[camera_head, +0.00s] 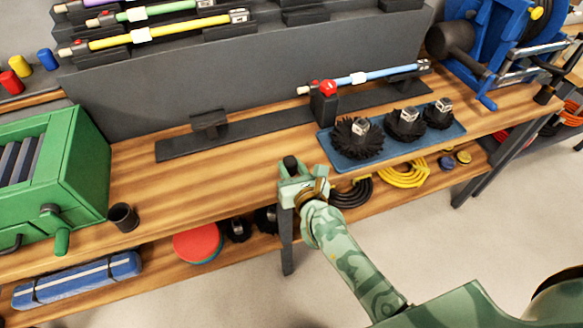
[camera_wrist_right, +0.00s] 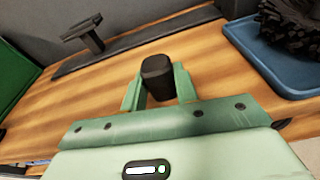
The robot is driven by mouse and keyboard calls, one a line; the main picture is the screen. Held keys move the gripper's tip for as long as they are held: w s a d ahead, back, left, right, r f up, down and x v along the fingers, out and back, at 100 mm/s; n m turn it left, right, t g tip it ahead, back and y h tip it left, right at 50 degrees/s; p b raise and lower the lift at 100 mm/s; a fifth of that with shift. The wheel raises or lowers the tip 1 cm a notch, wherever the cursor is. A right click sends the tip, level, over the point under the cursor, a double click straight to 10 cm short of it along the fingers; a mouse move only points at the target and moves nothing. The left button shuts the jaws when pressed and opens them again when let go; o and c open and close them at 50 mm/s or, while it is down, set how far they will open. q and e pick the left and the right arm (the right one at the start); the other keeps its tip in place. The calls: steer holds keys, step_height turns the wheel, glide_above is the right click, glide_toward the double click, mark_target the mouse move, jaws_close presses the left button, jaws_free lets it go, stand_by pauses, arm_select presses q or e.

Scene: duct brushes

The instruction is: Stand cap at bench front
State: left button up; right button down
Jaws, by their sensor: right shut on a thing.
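The black cap (camera_head: 290,162) is between the fingers of my right gripper (camera_head: 292,171), which is shut on it. It also shows in the right wrist view (camera_wrist_right: 157,76), dark and roughly upright, with a pale green finger on each side. My right gripper is at the front edge of the wooden bench (camera_head: 225,175), left of the blue tray. I cannot tell whether the cap's hidden lower end touches the bench top. My left gripper is not in view.
The blue tray (camera_head: 335,161) holds three black brushes at the right. A dark cup (camera_head: 123,217) stands near the front edge beside the green machine (camera_head: 85,165). A long black stand (camera_head: 235,137) lies behind. The bench between cup and gripper is clear.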

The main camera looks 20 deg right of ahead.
steer(key=c, duration=1.1)
jaws_free()
steer(key=shift+f, duration=0.1)
steer(key=shift+o, duration=0.2)
steer(key=s+r+p, duration=0.1)
steer(key=s+r, duration=0.1)
steer(key=s, duration=0.9)
steer(key=shift+s+d+r, duration=0.2)
steer(key=shift+s+r, duration=0.15)
